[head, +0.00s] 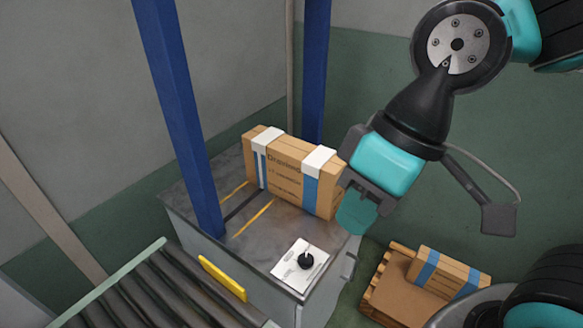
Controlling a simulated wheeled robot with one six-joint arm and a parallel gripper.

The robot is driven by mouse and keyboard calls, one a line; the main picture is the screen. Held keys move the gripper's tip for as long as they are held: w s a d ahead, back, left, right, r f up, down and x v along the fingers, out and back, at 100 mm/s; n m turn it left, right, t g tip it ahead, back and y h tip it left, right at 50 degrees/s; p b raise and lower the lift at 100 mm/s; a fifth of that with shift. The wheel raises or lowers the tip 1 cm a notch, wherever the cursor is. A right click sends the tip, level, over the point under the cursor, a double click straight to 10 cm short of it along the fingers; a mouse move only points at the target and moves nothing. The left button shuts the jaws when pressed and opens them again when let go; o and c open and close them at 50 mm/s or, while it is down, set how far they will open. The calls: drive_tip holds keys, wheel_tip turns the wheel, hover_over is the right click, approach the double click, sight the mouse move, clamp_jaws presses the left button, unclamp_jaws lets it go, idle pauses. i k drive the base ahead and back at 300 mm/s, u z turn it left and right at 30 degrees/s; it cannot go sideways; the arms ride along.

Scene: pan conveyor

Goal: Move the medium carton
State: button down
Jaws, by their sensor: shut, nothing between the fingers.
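A brown carton (290,178) with printed text, blue straps and white patches over its top edge stands upright on a grey-topped cabinet (238,258). A second brown carton (447,272) with blue straps sits low at the right, at a wooden pallet; it is partly hidden. The pictures do not settle which of the two is the medium carton. My gripper (357,212) is at the right end of the carton on the cabinet, its teal fingers shut and empty. It overlaps that carton's edge in view; I cannot tell whether they touch.
Blue posts (180,110) and (314,75) rise by the cabinet. A white panel with a black knob (305,261) lies on its front corner. A roller conveyor (150,295) with a yellow block (222,279) is at lower left. The wooden pallet (392,296) is at lower right.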

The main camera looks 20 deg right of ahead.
sight(278, 172)
drive_tip(key=z, duration=0.4)
drive_tip(key=k, duration=0.55)
drive_tip(key=z, duration=1.05)
drive_tip(key=i, duration=0.8)
drive_tip(key=u, duration=0.45)
